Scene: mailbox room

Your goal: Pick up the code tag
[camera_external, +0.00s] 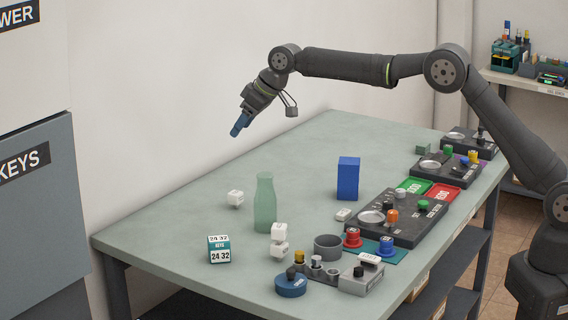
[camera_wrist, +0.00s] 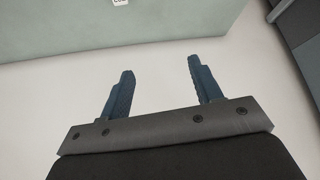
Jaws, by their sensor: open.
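My gripper (camera_external: 238,126) is high above the far left part of the table, with its blue fingers pointing down. In the wrist view the fingers of my gripper (camera_wrist: 160,70) are spread apart with nothing between them. A teal and white block (camera_external: 219,250) printed "24 32" stands on the table at the front left. A small white cube (camera_external: 235,198) with dark print lies farther back, below my gripper. A white piece with dark lettering, cut off at the top edge, shows in the wrist view (camera_wrist: 120,2). I cannot tell for sure which one is the code tag.
A green bottle (camera_external: 265,205) stands mid-table, with stacked white cubes (camera_external: 279,240) beside it. A tall blue block (camera_external: 348,178) stands farther right. Dark device panels (camera_external: 405,232) and several small knobs fill the right side. The far left table is mostly clear.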

